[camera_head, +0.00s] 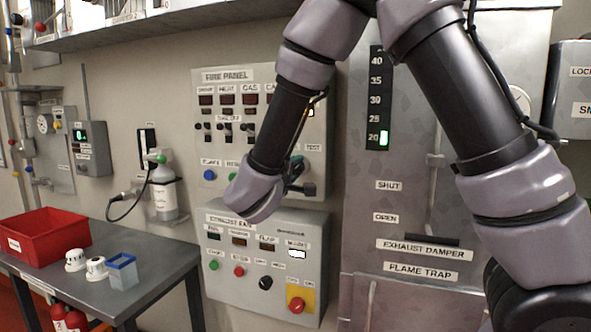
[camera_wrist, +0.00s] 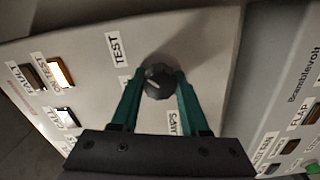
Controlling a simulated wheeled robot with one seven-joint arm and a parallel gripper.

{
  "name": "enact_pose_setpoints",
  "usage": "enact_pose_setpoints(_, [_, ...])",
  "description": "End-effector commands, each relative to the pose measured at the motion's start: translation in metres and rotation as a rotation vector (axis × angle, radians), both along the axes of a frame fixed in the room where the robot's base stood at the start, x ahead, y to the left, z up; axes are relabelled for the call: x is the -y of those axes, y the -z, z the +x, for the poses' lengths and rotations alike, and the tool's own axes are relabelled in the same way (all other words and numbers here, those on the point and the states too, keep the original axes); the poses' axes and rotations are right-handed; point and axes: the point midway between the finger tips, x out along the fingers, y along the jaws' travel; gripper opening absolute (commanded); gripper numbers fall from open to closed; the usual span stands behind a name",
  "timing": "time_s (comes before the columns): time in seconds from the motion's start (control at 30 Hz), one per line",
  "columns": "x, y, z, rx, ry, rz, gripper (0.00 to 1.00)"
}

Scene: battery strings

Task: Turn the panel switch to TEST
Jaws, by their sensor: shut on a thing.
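The panel switch is a dark round knob (camera_wrist: 158,84) with a pale pointer mark, on the fire panel (camera_head: 222,76). In the wrist view my gripper (camera_wrist: 160,78) has its green fingers on both sides of the knob, shut on it. A TEST label (camera_wrist: 116,47) lies up and left of the knob. The mark appears slanted toward the upper left; its exact setting is hard to tell. In the head view my gripper (camera_head: 297,171) is at the panel's lower right, and my wrist hides part of the panel. A TEST label (camera_head: 313,148) shows just above it.
In the wrist view a lamp (camera_wrist: 60,72) beside an IN TEST label glows amber-white; a FAULT lamp (camera_wrist: 32,77) is dim. The exhaust fan box (camera_head: 222,276) is directly below. The exhaust damper panel (camera_head: 372,170) stands right. A table (camera_head: 160,262) with a red bin (camera_head: 45,247) is left.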

Motion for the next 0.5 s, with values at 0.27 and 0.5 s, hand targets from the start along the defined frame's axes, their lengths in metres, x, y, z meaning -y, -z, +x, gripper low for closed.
enact_pose_setpoints(0.27, [-0.0001,0.0013,-0.0007,-0.003,0.0,-0.002,0.74])
enact_pose_setpoints(0.5, [-0.0001,0.0006,-0.0005,-0.002,0.0,-0.002,0.74])
